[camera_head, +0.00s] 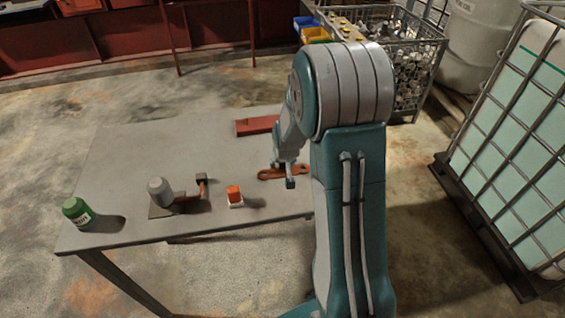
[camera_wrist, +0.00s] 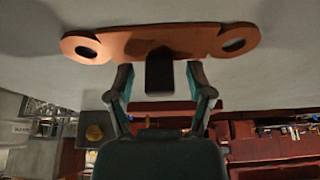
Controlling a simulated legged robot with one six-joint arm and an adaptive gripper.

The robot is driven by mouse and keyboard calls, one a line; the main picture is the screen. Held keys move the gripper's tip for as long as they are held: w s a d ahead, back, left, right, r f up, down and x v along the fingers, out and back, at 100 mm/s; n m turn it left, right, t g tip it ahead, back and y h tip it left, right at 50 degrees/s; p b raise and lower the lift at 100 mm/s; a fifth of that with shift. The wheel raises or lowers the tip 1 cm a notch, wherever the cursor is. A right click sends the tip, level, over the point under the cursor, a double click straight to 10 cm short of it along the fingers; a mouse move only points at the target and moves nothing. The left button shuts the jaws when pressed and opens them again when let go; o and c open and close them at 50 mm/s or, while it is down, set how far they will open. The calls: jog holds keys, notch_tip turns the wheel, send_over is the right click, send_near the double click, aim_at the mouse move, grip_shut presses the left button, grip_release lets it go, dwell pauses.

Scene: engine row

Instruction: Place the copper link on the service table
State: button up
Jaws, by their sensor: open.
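The copper link (camera_head: 272,174) is a flat orange-brown bar that appears to lie on the right part of the grey service table (camera_head: 130,160). In the wrist view the link (camera_wrist: 120,44) shows a hole at each end and a dark block (camera_wrist: 159,72) at its middle. My gripper (camera_head: 289,178) is low over the link. In the wrist view my gripper (camera_wrist: 160,78) has its fingers apart, one on each side of the dark block, with gaps visible. My arm hides part of the table's right side in the head view.
On the table are a red block (camera_head: 256,125), an orange-and-white piece (camera_head: 234,196), a grey cylinder on a stand (camera_head: 160,191) and a green bottle (camera_head: 77,212). A wire basket (camera_head: 410,65) and a caged tank (camera_head: 520,130) stand to the right. The table's back left is clear.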

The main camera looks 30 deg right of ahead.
jog(key=shift+r, duration=0.15)
jog(key=v, duration=1.2)
jog(key=s+a+r+n, duration=0.1)
jog(key=s+a+r, duration=0.3)
jog(key=s, duration=0.3)
jog(key=s+a+r+n+t, duration=0.1)
jog(key=s+a+r, duration=0.3)
jog(key=s, duration=0.3)
jog(key=s+a+r+n+y, duration=0.1)
jog(key=s+a+r, duration=0.3)
jog(key=s, duration=0.3)
jog(key=shift+s+a+r, duration=0.15)
jog(key=shift+a+r, duration=0.05)
jog(key=shift+a, duration=0.5)
